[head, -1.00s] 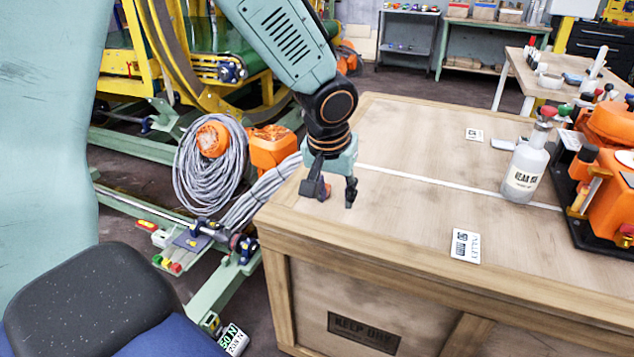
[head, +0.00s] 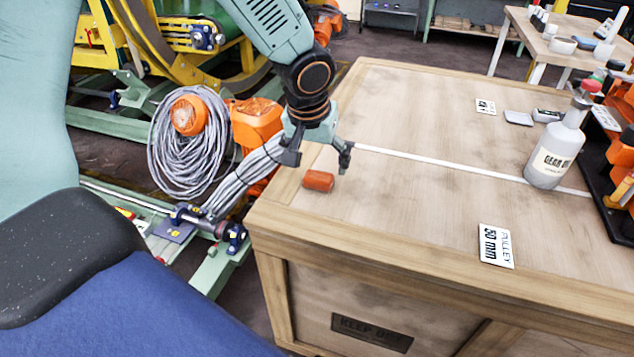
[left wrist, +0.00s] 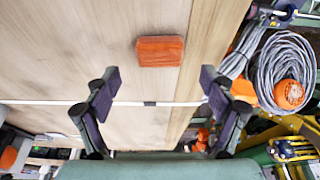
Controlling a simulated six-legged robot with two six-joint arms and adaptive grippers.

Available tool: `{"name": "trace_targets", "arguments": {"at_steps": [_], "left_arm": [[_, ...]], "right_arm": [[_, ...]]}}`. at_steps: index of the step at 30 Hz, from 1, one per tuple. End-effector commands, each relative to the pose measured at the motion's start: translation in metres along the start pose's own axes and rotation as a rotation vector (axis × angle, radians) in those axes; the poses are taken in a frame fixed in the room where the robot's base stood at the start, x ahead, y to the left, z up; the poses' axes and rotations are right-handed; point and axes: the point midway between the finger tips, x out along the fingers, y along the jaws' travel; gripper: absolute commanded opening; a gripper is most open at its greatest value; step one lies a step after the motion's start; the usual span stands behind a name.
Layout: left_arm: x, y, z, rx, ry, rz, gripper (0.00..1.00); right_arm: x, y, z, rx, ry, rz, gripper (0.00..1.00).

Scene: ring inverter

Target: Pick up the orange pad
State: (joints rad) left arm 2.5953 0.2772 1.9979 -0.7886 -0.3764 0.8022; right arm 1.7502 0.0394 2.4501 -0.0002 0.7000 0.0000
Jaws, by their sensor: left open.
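The orange pad (head: 318,181) is a small block lying on the wooden crate top (head: 420,130), near its left end. In the left wrist view the pad (left wrist: 160,51) lies on the planks, ahead of the fingertips. My left gripper (head: 318,160) is open and empty above the crate, a little behind the pad in the head view. In the left wrist view the two dark fingers (left wrist: 160,84) are spread wide, with bare wood and a white line between them. The pad is apart from both fingers. My right gripper is not in view.
A white bottle (head: 557,145) stands on the crate at the right, beside orange equipment (head: 622,155). A "50 mm pulley" label (head: 496,246) lies near the front. A coiled grey cable (head: 190,140) hangs beyond the crate's left edge. The crate's middle is mostly clear.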

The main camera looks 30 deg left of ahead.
Motion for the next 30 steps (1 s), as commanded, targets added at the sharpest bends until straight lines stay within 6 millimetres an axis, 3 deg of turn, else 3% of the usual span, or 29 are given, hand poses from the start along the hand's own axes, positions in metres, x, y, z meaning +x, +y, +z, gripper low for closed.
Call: {"name": "trace_targets", "arguments": {"at_steps": [6,14,30], "left_arm": [[0.032,0.0,0.007,0.0,-0.001,0.0,0.83],[0.033,0.0,0.006,0.001,0.0,0.001,0.82],[0.034,-0.003,0.003,-0.001,0.0,0.001,0.36]], "right_arm": [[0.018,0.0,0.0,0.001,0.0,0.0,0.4],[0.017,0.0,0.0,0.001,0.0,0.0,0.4],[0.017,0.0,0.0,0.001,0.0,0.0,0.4]]}}
